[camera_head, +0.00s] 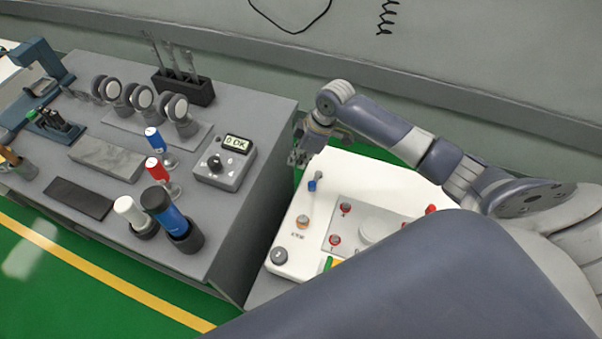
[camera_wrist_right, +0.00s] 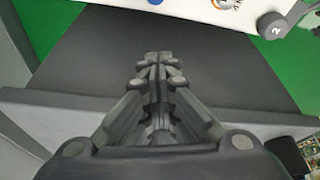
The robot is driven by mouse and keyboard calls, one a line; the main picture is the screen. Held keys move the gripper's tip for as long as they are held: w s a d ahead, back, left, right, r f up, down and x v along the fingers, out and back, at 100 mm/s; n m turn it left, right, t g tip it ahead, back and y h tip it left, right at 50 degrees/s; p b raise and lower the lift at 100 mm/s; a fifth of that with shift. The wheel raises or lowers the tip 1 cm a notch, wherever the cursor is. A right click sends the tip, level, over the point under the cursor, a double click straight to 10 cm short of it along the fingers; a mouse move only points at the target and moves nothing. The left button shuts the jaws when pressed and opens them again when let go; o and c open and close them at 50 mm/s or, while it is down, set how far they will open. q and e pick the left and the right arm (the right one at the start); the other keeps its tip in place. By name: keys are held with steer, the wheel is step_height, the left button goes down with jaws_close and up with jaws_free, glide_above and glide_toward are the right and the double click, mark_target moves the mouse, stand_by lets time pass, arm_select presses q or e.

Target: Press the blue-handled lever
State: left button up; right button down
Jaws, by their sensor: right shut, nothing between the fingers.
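The blue-handled lever (camera_head: 312,183) stands near the far left part of the white panel (camera_head: 293,226) in the head view. Its blue end also shows, cut off, at the top edge of the right wrist view (camera_wrist_right: 155,1). My right gripper (camera_head: 297,158) is above the panel's far left corner, apart from the lever. In the wrist view the right gripper (camera_wrist_right: 156,62) has its fingers together and empty. My left gripper is not in view.
A grey cart (camera_head: 240,205) stands left of the panel, carrying a box with a display (camera_head: 225,163) and several tools. My own dark arm link covers the panel's near part.

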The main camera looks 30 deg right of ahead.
mark_target(315, 179)
step_height(315, 179, down, 10)
steer(key=shift+w+r+p, duration=0.15)
steer(key=shift+r+p, duration=0.1)
steer(key=shift+p, duration=0.2)
steer(key=shift+s+d, duration=0.25)
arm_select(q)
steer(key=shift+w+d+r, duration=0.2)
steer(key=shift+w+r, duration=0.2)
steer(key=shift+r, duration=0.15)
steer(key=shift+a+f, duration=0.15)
arm_select(e)
steer(key=shift+s+d+n, duration=0.2)
steer(key=shift+s+n, duration=0.1)
steer(key=shift+n, duration=0.1)
